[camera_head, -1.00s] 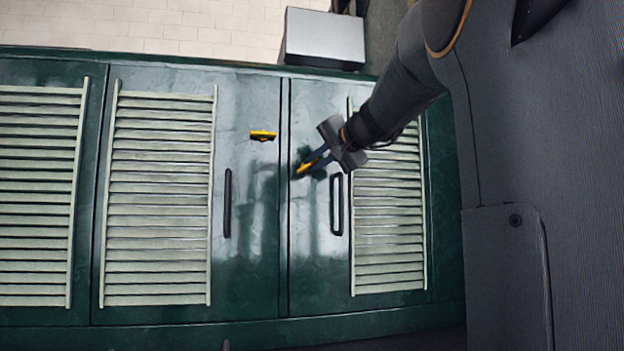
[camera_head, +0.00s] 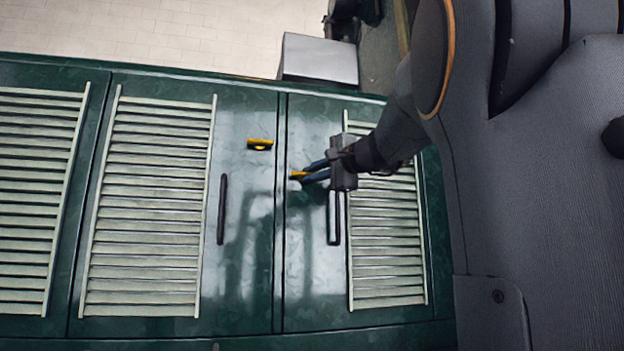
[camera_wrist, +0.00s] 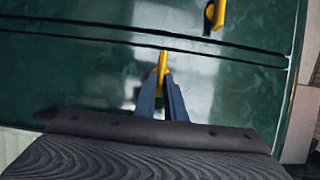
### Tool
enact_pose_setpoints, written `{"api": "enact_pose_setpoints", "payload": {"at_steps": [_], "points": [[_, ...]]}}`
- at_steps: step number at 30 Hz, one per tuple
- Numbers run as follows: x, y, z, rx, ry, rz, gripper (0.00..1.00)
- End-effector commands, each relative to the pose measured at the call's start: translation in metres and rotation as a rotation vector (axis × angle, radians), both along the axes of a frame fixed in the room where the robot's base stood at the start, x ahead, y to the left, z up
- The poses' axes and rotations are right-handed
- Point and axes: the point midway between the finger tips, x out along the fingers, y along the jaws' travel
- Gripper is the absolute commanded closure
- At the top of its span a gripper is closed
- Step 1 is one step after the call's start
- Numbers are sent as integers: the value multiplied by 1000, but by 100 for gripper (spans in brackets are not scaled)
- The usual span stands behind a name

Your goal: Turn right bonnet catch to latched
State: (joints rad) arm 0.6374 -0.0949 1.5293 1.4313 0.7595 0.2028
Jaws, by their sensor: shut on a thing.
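The right bonnet catch (camera_head: 298,175) is a small yellow handle on the right green door, close to the seam between the doors. My gripper (camera_head: 308,176) reaches it from the right and is shut on it. In the wrist view the catch (camera_wrist: 162,68) sits between the two blue-grey fingers (camera_wrist: 162,95), its yellow end sticking out past the tips towards the seam. Part of the catch and its mount are hidden by the fingers. The catch lies about level in the head view.
A second yellow catch (camera_head: 260,144) sits on the left door (camera_head: 245,230). Black upright handles (camera_head: 222,209) (camera_head: 333,218) and pale louvres (camera_head: 150,200) stand out from the doors. A grey box (camera_head: 318,60) is beyond the far edge.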

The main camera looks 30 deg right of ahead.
Motion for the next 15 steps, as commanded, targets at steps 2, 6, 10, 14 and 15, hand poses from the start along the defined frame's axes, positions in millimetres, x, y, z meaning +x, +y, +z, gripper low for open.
{"api": "enact_pose_setpoints", "payload": {"at_steps": [2,6,10,14,15], "points": [[0,0,-1,6,-1,-1,100],[0,0,0,8,-1,-1,100],[0,0,0,8,-1,-1,100],[0,0,0,8,-1,-1,81],[0,0,0,8,-1,-1,75]]}}
